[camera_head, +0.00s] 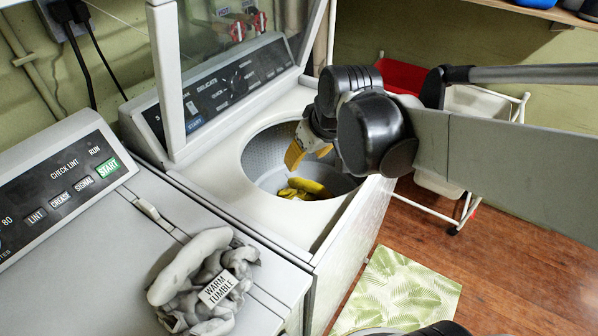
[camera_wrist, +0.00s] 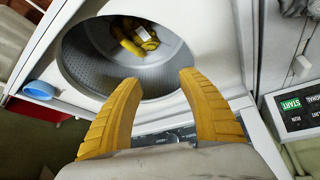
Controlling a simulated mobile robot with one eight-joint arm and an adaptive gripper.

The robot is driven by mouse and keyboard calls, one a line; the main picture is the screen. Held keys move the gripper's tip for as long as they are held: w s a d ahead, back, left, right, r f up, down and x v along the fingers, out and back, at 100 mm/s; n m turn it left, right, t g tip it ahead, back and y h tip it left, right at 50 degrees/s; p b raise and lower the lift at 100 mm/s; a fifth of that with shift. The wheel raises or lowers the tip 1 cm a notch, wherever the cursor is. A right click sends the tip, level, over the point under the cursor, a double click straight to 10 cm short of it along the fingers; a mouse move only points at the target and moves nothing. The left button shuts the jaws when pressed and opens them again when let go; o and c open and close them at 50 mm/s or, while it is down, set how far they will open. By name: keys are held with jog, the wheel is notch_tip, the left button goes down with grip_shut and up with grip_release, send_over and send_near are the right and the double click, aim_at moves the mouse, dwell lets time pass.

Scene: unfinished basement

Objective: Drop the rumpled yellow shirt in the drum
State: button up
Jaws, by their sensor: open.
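The yellow shirt (camera_head: 303,188) lies crumpled in the washer drum (camera_head: 268,150), low inside it. It also shows in the wrist view (camera_wrist: 138,38), against the drum's perforated wall, with a small white patch on it. My gripper (camera_head: 310,152) is over the drum opening in the head view, with its yellow fingers pointing down. In the wrist view its fingers (camera_wrist: 155,85) are spread apart with nothing between them. The shirt is apart from the fingertips. Part of the drum is hidden by my arm in the head view.
The washer's raised lid (camera_head: 168,75) stands at the opening's left and back. A dryer (camera_head: 90,255) stands at left with a grey cloth (camera_head: 190,280) labelled "WARM TUMBLE" on it. A white cart (camera_head: 470,110) stands behind my arm. A green leaf-patterned mat (camera_head: 405,290) lies on the floor.

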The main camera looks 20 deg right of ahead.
jog(key=s+a+m+t, duration=0.1)
jog(key=s+a+m, duration=0.1)
jog(key=s, duration=0.9)
jog(key=shift+a, duration=0.6)
jog(key=shift+f, duration=0.1)
jog(key=shift+c, duration=0.4)
